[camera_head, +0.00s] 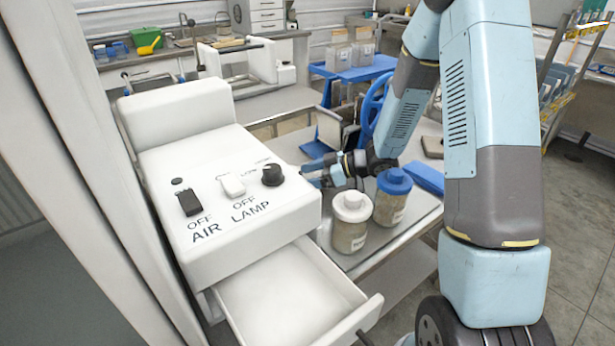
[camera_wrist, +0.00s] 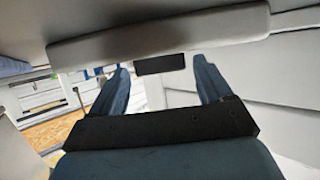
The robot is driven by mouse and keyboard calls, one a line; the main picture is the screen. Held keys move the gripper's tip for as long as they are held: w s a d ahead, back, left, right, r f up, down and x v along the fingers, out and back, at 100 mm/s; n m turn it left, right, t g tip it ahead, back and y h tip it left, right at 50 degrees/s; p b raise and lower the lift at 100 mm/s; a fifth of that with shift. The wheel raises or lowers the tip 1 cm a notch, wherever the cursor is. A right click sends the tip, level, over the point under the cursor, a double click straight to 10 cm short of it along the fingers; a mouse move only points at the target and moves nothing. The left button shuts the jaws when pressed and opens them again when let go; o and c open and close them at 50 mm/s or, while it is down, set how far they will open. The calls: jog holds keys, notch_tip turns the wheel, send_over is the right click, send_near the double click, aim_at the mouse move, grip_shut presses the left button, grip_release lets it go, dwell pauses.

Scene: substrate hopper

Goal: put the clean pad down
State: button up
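My gripper (camera_head: 318,168) is low over the bench, close to the right side of the white control box (camera_head: 232,155). In the wrist view my gripper (camera_wrist: 160,62) has its two blue fingers spread apart, with no pad visibly clamped between them. A small dark rectangular piece (camera_wrist: 160,64) shows beyond the gap between the fingertips, under a pale grey bar (camera_wrist: 160,35); I cannot tell what it is. I cannot pick out the clean pad for certain in either view. A flat blue item (camera_head: 428,178) lies on the bench right of the jars.
A white-lidded jar (camera_head: 351,222) and a blue-lidded jar (camera_head: 392,197) stand on the bench just in front of my gripper. An open white drawer (camera_head: 290,300) sticks out below the control box. A blue handwheel (camera_head: 375,105) stands behind my gripper.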

jog(key=shift+o, duration=0.8)
